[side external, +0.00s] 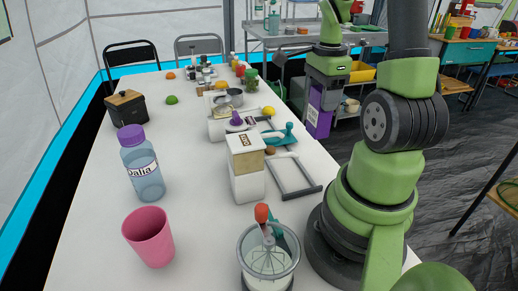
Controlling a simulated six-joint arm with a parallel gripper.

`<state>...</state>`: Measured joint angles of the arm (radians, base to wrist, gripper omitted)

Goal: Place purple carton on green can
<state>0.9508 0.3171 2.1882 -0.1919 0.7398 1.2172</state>
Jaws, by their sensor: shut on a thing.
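The purple carton (318,121) has a white label on its face and hangs upright below my gripper (325,90). My gripper is shut on the carton's upper part, and its fingers are partly hidden. The carton shows to the right of the white table, in front of the metal shelf. A small green container (251,79), perhaps the green can, stands near the table's right edge, left of and apart from the carton. It is too small to make out clearly.
The white table (200,215) holds a white box (246,168), a blue bottle (143,166), a pink cup (149,237) and a blender (268,255). Several jars and a yellow lemon (269,111) stand near the green container.

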